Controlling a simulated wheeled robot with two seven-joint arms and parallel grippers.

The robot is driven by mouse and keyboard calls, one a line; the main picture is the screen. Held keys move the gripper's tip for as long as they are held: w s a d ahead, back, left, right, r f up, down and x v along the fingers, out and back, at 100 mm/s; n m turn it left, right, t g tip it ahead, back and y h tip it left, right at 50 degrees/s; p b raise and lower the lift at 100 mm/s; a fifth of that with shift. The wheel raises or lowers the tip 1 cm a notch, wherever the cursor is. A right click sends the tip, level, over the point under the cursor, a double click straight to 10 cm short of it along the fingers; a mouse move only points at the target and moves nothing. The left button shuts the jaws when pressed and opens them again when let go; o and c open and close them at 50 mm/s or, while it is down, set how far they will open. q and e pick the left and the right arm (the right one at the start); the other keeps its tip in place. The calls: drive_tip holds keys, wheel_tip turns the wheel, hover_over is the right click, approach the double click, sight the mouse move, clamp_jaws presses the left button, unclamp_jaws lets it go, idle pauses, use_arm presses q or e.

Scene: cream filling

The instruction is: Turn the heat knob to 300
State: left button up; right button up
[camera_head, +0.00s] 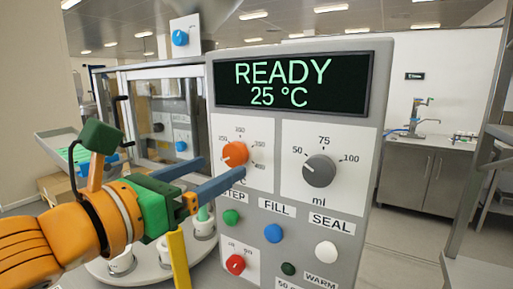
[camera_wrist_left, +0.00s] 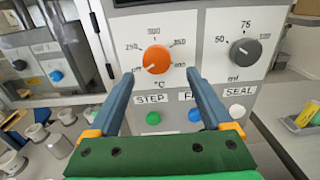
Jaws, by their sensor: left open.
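The heat knob (camera_head: 235,153) is the orange dial with the °C scale on the grey machine panel, below the display. It also shows in the left wrist view (camera_wrist_left: 157,59), with its white pointer aimed to the lower left, off the marks at the top of the scale. My left gripper (camera_head: 224,168) is open and empty in front of the panel. In the left wrist view its two blue fingers (camera_wrist_left: 160,76) lie on either side of and a little below the knob, apart from it. My right gripper is in neither view.
The display (camera_head: 290,82) reads READY and 25 °C. A grey ml knob (camera_head: 319,171) sits right of the heat knob. Green STEP (camera_head: 231,217), blue FILL (camera_head: 273,233) and white SEAL (camera_head: 326,252) buttons sit below. A red knob (camera_head: 235,264) is lower still.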

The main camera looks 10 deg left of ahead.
sight(232, 155)
use_arm(q)
drive_tip(key=shift+w+r+p, duration=0.3)
drive_tip(key=shift+w+p, duration=0.05)
drive_tip(key=shift+w, duration=0.25)
drive_tip(key=w+r+p, duration=0.1)
drive_tip(key=p, duration=0.1)
drive_tip(key=shift+d+p, duration=0.15)
drive_tip(key=shift+p, duration=0.15)
drive_tip(key=shift+w+d+f, duration=0.15)
drive_tip(key=shift+w+d, duration=0.15)
drive_tip(key=shift+w, duration=0.2)
drive_tip(key=shift+w+d+f, duration=0.15)
drive_tip(key=shift+w+d, duration=0.1)
drive_tip(key=shift+w, duration=0.2)
drive_tip(key=shift+w+d+f, duration=0.1)
drive_tip(key=shift+w+f, duration=0.1)
drive_tip(key=shift+w, duration=0.15)
drive_tip(key=shift+s+r, duration=0.1)
drive_tip(key=shift+s, duration=0.2)
drive_tip(key=c, duration=0.7)
clamp_jaws()
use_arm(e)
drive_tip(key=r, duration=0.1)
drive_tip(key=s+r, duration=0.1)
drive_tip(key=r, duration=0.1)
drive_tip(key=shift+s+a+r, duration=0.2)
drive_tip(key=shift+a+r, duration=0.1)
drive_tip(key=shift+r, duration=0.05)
